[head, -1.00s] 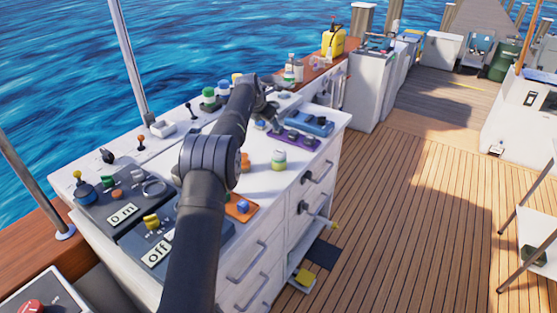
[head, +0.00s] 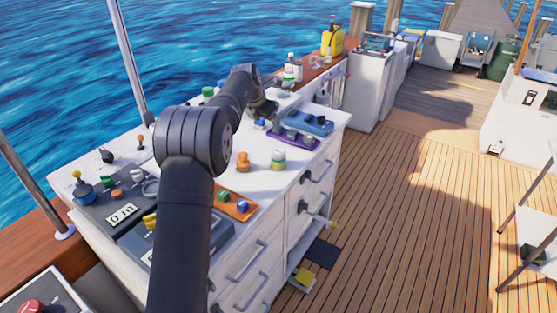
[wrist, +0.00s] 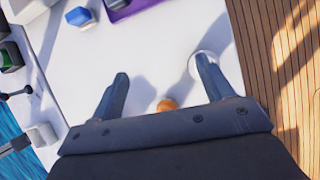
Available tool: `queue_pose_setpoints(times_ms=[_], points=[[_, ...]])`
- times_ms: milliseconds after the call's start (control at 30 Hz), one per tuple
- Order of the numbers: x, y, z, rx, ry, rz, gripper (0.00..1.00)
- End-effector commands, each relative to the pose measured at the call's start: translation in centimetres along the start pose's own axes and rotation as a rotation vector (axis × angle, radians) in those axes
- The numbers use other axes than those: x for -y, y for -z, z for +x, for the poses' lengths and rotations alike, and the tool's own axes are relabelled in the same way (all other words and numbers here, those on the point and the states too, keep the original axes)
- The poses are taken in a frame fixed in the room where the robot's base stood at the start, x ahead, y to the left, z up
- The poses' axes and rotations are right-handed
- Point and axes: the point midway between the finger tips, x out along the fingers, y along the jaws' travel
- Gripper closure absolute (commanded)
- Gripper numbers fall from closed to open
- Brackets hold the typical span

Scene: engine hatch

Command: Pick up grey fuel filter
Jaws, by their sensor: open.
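I cannot clearly pick out a grey fuel filter in either view. My gripper (wrist: 163,82) is open over the white counter (wrist: 160,45), with bare surface and shadow between its fingers in the wrist view. An orange knob-like part (wrist: 166,105) shows low between the fingers, partly hidden by the gripper body. A pale round-topped jar (wrist: 205,60) lies in line with the right fingertip; I cannot tell whether they touch. In the head view my gripper (head: 262,110) is over the far half of the counter, its fingertips unclear.
A purple tray (head: 292,138) and a blue tray (head: 310,122) sit at the counter's far right. The green-banded jar (head: 278,160) and orange part (head: 242,162) stand nearer. An orange tray (head: 238,207) lies at the near edge.

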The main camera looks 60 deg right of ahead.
Motion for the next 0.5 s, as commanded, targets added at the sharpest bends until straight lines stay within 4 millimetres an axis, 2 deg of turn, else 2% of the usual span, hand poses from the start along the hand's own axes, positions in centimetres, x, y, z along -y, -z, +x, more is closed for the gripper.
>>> queue_pose_setpoints(times_ms=[33,200,367,500], points=[[1.0,0.8,-1.5,-0.013,0.008,-0.009,0.27],[3.9,3.5,-4.7,-0.055,0.031,-0.043,0.27],[5.4,5.2,-6.1,-0.078,0.043,-0.061,0.27],[5.8,5.7,-5.7,-0.086,0.047,-0.065,0.27]])
